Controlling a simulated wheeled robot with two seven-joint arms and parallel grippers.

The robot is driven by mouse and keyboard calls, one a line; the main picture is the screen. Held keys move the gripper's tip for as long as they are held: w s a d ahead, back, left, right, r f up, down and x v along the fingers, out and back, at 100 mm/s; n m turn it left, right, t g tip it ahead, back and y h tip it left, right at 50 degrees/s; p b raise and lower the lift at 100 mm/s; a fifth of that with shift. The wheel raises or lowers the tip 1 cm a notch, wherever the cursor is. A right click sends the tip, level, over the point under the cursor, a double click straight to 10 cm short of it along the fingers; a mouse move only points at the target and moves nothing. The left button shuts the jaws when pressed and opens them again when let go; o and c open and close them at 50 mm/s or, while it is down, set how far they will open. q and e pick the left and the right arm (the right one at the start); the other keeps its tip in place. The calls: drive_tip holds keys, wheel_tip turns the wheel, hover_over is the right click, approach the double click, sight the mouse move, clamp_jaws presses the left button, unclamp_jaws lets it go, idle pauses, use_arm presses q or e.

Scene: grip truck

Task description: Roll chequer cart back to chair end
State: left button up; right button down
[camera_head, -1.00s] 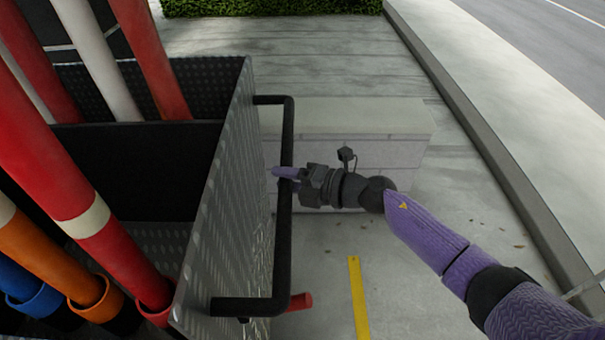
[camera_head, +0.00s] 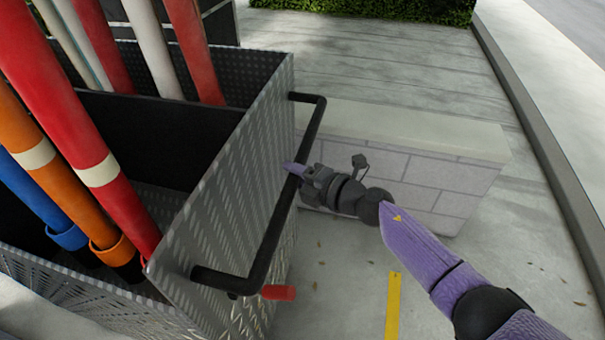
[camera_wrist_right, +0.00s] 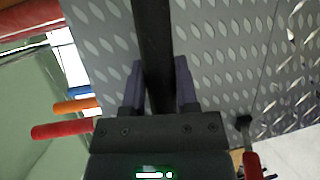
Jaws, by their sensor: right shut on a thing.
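The chequer cart (camera_head: 215,185) is a grey chequer-plate box at the left of the head view, with a black bar handle (camera_head: 262,255) on its right side. My right gripper (camera_head: 296,170) is shut on the handle bar, about midway along it. In the right wrist view the dark bar (camera_wrist_right: 153,50) runs between the two purple fingers of the gripper (camera_wrist_right: 158,85), with chequer plate (camera_wrist_right: 215,50) behind. My left gripper is not in view. No chair shows in the head view.
Red, orange, blue and white poles (camera_head: 85,140) stand in the cart. A low pale block wall (camera_head: 430,185) lies just beyond my right gripper. A yellow strip (camera_head: 393,305) marks the paving. A kerb (camera_head: 545,140) runs along the right, a hedge (camera_head: 400,8) at the back.

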idle(0.3)
drive_tip(key=c, duration=0.6)
unclamp_jaws()
drive_tip(key=shift+a, duration=0.15)
drive_tip(key=shift+c, duration=0.2)
drive_tip(key=shift+o, duration=1.4)
drive_tip(key=shift+a, duration=0.1)
drive_tip(key=shift+s+d+r, duration=0.15)
drive_tip(key=shift+d, duration=0.25)
drive_tip(key=p+v, duration=0.3)
drive_tip(key=v, duration=0.6)
